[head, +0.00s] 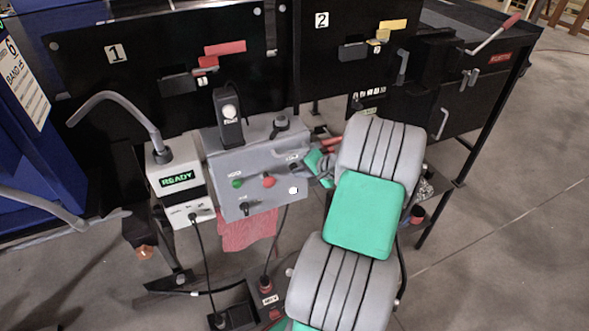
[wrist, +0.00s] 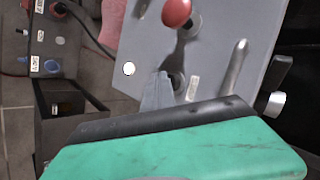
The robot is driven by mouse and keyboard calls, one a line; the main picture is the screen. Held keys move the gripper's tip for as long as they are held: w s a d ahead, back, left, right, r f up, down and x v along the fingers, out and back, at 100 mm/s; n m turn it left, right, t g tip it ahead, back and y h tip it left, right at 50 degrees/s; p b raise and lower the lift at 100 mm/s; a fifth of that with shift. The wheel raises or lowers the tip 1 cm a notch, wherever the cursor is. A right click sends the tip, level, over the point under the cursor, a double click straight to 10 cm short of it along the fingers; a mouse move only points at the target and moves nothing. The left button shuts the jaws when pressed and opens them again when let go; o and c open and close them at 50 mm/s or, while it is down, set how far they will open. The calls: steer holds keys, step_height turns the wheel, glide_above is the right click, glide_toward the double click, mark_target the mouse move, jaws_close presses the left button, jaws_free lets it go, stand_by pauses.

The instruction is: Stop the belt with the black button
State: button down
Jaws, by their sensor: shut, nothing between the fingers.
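The grey control box (head: 232,160) stands below panel 1. Its sloped face carries a green button (head: 237,183), a red button (head: 269,181) and a white round spot (head: 293,190). My gripper (head: 302,168) is at the right side of this face, shut and empty. In the wrist view its grey fingertips (wrist: 160,80) lie close to a small dark round button (wrist: 178,82) beside a white label. The fingers partly hide this button, and I cannot tell whether they touch it. The red button (wrist: 177,12) shows above it in the wrist view.
A white unit (head: 178,180) reading READY, with a bent grey tube, stands left of the box. A black handheld device (head: 228,112) and a black knob (head: 281,124) are at the box's top. A metal lever (wrist: 238,65) stands near my fingers. Cables hang below.

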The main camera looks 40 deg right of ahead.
steer(key=shift+s+a, duration=0.2)
steer(key=shift+s, duration=0.45)
steer(key=s, duration=0.2)
steer(key=s+a+p, duration=0.1)
steer(key=s, duration=0.2)
steer(key=shift+a, duration=0.2)
steer(key=shift+w, duration=0.1)
stand_by(0.4)
